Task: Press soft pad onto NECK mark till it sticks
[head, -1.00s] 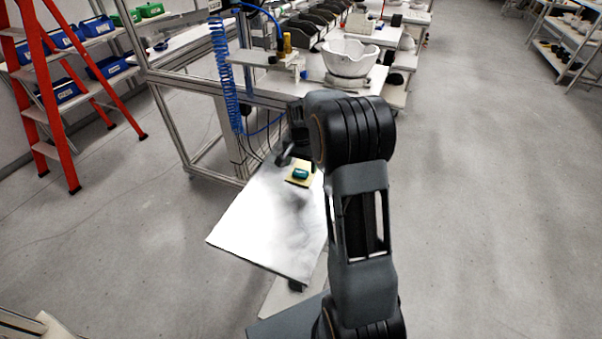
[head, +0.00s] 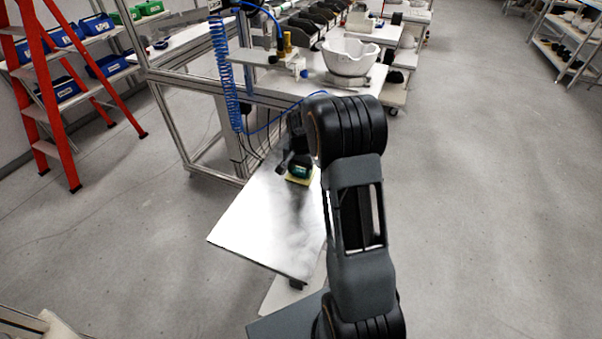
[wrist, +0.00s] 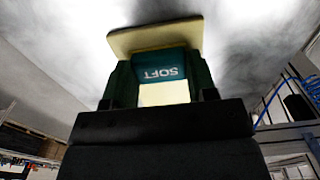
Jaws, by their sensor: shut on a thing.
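The soft pad (head: 299,172) is a yellow plate with a teal-green block on it, seen at the far end of a shiny metal tray. In the wrist view the block reads SOFT upside down, with the yellow plate (wrist: 150,38) beyond it. My gripper (wrist: 161,72) is shut on the teal block, one finger on each side. In the head view my gripper (head: 294,163) is at the pad, partly hidden by my arm. A white helmet shell (head: 350,57) stands on the bench behind. No NECK mark is legible.
The metal tray (head: 265,222) is otherwise bare. An aluminium-framed bench with a coiled blue hose (head: 224,70) stands beyond it. A red ladder (head: 40,90) and a shelf with blue bins are at left. Open floor lies to the right.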

